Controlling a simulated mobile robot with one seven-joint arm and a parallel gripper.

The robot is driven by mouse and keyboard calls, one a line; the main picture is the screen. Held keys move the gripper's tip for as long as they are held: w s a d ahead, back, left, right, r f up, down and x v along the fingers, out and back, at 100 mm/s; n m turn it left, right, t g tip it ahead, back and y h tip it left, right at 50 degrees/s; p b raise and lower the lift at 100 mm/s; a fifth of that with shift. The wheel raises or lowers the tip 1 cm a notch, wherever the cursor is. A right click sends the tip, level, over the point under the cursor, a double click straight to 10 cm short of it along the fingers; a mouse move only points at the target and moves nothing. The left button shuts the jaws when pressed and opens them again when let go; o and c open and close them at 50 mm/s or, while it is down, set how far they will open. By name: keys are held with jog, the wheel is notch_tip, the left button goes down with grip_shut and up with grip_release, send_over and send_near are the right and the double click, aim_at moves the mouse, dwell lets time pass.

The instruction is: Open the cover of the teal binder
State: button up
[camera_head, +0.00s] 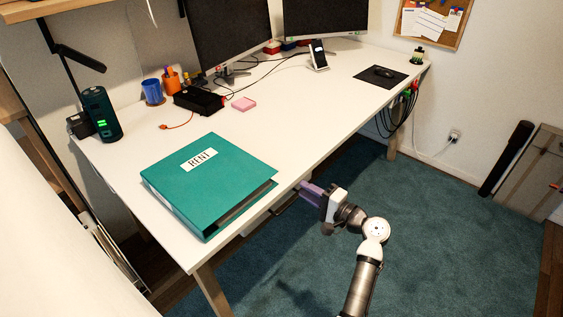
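The teal binder (208,187) lies flat and closed on the white desk, near its front left part. A white label reading "RENT" (199,160) is on its cover. The open edge with the pages faces right toward my arm. My gripper (306,191), with purple fingers, is just off the desk's front edge, to the right of the binder and apart from it. The fingers point left toward the binder. Whether they are open or shut is too small to tell.
The white desk (300,115) has clear room behind and right of the binder. A dark green cylinder (101,113), black box (199,100), pink notes (243,104), monitors (229,35) and a phone on a stand (318,56) stand farther back. Teal carpet lies below.

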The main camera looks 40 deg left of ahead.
aim_at(271, 169)
jog(key=a+p, duration=0.1)
jog(key=a, duration=0.3)
jog(key=a+p, duration=0.1)
jog(key=a, duration=0.4)
jog(key=w+a+p, duration=0.1)
jog(key=a, duration=0.3)
jog(key=shift+a, duration=0.35)
grip_shut()
dwell(0.8)
